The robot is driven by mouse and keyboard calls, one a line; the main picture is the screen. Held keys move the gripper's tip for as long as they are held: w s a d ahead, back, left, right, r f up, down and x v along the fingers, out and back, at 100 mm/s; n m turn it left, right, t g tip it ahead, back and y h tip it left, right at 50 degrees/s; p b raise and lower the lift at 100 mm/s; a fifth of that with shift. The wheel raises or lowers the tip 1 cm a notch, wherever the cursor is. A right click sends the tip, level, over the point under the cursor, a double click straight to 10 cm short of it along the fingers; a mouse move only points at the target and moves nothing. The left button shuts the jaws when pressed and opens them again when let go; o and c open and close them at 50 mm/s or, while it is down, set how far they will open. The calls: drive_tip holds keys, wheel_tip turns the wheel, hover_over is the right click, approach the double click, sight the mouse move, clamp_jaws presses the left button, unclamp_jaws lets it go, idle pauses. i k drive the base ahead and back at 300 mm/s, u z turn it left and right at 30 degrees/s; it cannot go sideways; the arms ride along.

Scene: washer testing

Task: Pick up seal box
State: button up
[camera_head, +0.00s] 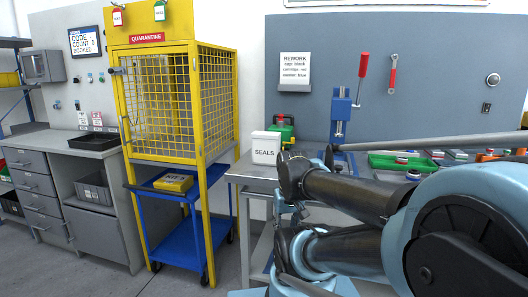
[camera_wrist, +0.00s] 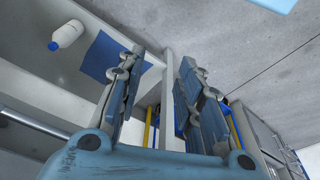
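The seal box is a white box (camera_head: 265,148) labelled "SEALS" in the head view. It stands upright near the left end of the grey workbench (camera_head: 245,170). My arm reaches in from the right, and its dark links end just right of the box; I cannot tell whether they touch it. My gripper's fingers are not clear in the head view. In the wrist view my gripper (camera_wrist: 160,85) has its two fingers spread apart with nothing between them. The seal box is not recognisable in the wrist view.
A red and green device (camera_head: 284,130) stands behind the box. A blue press with a red handle (camera_head: 342,115) and a green tray (camera_head: 400,161) are further right. A yellow quarantine cage (camera_head: 165,100) stands left, with a blue cart (camera_head: 190,240). The wrist view shows a white bottle (camera_wrist: 68,34).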

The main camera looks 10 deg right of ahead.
sight(266, 146)
drive_tip(key=u, duration=1.5)
drive_tip(key=k, duration=0.95)
drive_tip(key=z, duration=1.15)
drive_tip(key=i, duration=0.5)
drive_tip(key=u, duration=0.05)
